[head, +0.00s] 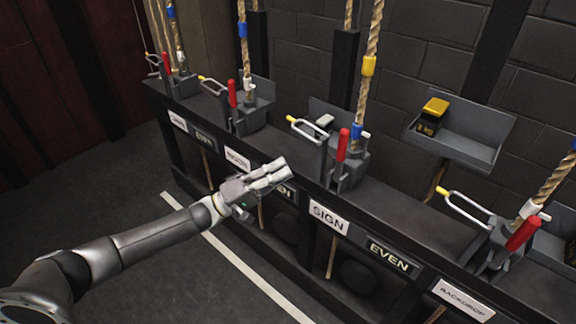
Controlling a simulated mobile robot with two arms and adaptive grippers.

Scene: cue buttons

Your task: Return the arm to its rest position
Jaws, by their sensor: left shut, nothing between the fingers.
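My left arm comes in from the lower left. Its gripper (270,177) is shut and empty, in front of the dark rail, with its fingertips pointing right and slightly up. It covers part of an "EVEN" plate (287,191) and sits left of the white "SIGN" label (329,217). It appears apart from the levers; whether it touches the rail's front I cannot tell. My right gripper is not in view.
A dark rail (290,187) carries several rope locks with red handles (342,145) and ropes (366,75). A grey tray (466,140) holds a yellow-topped black box (431,116). The grey floor (130,190) at left is clear, with a white line (235,258).

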